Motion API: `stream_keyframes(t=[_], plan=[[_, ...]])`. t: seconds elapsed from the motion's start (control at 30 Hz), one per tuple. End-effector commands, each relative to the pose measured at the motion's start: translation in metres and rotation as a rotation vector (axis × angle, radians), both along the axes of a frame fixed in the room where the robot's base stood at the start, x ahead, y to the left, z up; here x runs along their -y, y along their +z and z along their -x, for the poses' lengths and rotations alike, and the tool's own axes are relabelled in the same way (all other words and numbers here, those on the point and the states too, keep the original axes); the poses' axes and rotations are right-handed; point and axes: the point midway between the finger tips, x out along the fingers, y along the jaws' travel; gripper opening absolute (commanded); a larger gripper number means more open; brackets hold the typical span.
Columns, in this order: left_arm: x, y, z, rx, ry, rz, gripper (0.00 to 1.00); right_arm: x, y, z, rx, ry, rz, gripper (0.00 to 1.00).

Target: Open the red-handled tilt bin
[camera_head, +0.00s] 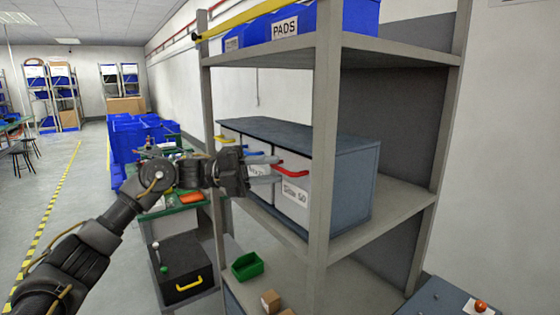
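The red-handled tilt bin (292,200) is a pale bin at the near right end of a dark blue-grey cabinet on the rack's middle shelf. Its red handle (294,171) runs across the upper front, and its label is partly readable. The bin front looks upright and shut. My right gripper is not in view.
Beside it are bins with a blue handle (262,159) and a yellow handle (224,139). A grey rack post (323,130) stands close right of the red handle. Below are a green bin (248,266) and a black box (183,268) with a yellow handle. Floor at left is clear.

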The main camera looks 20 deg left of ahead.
Motion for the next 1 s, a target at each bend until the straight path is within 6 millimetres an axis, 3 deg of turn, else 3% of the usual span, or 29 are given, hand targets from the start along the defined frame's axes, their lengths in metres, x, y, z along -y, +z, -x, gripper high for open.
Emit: stream_keyframes(t=[0.2, 0.57, 0.8, 1.0], plan=[[0.023, 0.005, -0.002, 0.0, 0.0, 0.001, 0.32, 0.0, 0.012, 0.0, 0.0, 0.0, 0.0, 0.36], [0.028, 0.003, -0.003, 0.0, 0.001, 0.0, 0.32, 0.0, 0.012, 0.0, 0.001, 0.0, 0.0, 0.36], [0.027, 0.003, -0.003, 0.0, 0.001, 0.0, 0.0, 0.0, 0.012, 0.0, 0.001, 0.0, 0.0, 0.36], [0.027, 0.003, -0.003, 0.0, 0.001, 0.0, 0.0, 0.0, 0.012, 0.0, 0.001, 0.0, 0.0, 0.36]])
